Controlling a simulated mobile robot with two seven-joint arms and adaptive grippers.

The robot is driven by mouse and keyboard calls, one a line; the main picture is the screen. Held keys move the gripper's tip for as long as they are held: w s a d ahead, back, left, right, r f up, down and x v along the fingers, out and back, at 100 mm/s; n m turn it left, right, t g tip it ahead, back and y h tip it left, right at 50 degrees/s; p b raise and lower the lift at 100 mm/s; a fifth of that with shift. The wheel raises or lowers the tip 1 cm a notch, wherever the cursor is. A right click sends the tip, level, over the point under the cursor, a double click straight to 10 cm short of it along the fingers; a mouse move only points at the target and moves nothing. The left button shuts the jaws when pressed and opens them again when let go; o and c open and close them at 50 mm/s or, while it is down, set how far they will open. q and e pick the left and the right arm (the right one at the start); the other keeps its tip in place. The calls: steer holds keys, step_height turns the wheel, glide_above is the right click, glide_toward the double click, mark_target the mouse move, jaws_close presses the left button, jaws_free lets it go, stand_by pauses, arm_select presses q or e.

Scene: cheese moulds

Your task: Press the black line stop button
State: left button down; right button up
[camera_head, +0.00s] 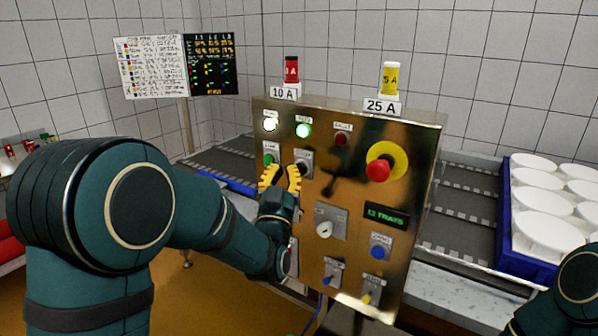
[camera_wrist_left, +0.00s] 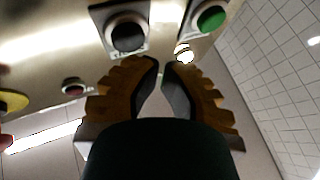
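The black line stop button (camera_head: 304,168) is on the left part of the brass-coloured control panel (camera_head: 330,270), right of a green button (camera_head: 270,159). In the left wrist view the black button (camera_wrist_left: 128,36) sits on a square plate, with the green button (camera_wrist_left: 211,19) to its right. My left gripper (camera_head: 281,172) is in front of the panel, just left of the black button, partly covering its plate. Its yellow ridged fingers (camera_wrist_left: 163,66) are a little apart, with nothing between them. Contact with the panel cannot be told. My right gripper is not in view.
The panel also carries a red mushroom button (camera_head: 378,170) on a yellow ring, a knob (camera_head: 324,229), a blue button (camera_head: 380,252) and a green display (camera_head: 386,215). A blue crate (camera_head: 506,225) of white moulds stands right, on a conveyor (camera_head: 458,212). A board (camera_head: 152,68) stands behind.

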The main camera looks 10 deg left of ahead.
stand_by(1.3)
arm_select(q)
steer(key=shift+w+d+b, duration=0.1)
steer(key=shift+w+b, duration=0.3)
steer(key=shift+b, duration=0.1)
steer(key=shift+w+d+b, duration=0.2)
steer(key=shift+w+b, duration=0.1)
steer(key=shift+w, duration=0.15)
stand_by(0.7)
steer(key=shift+s+a, duration=0.1)
steer(key=shift+s, duration=0.05)
steer(key=shift+s+a+b, duration=0.25)
steer(key=shift+s+b, duration=0.1)
steer(key=shift+s, duration=0.35)
steer(key=shift+s, duration=0.1)
